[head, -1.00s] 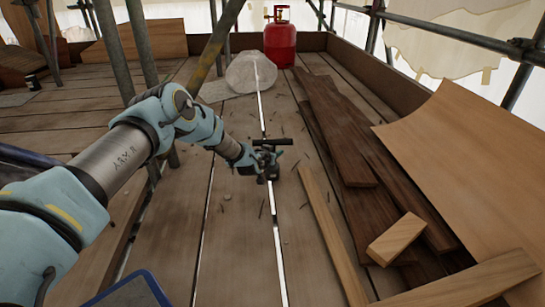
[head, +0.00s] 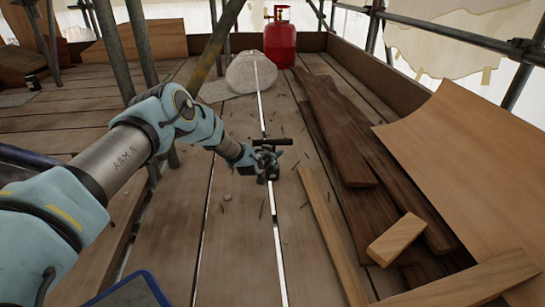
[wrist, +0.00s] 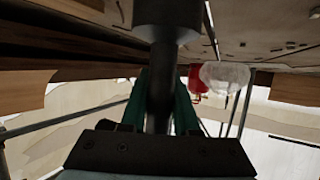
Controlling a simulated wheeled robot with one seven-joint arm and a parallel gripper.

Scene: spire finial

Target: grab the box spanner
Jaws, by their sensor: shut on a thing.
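The box spanner (head: 272,142) is a dark tool with a bar across its top, seen in the head view above the middle of the plank deck. In the wrist view its thick dark round part (wrist: 167,22) comes toward the camera and narrows to a shaft between the green fingers. My gripper (head: 267,160) is shut on that shaft, and it also shows in the wrist view (wrist: 163,98). The gripper hides part of the spanner in the head view. I cannot tell whether its lower end touches the planks.
Dark boards (head: 345,140) and a pale offcut (head: 396,238) lie to the right, beside a large curved sheet (head: 470,160). A whitish sack-like lump (head: 250,74) and a red gas bottle (head: 280,42) stand behind. Scaffold poles rise at left. Small nails lie scattered on the deck.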

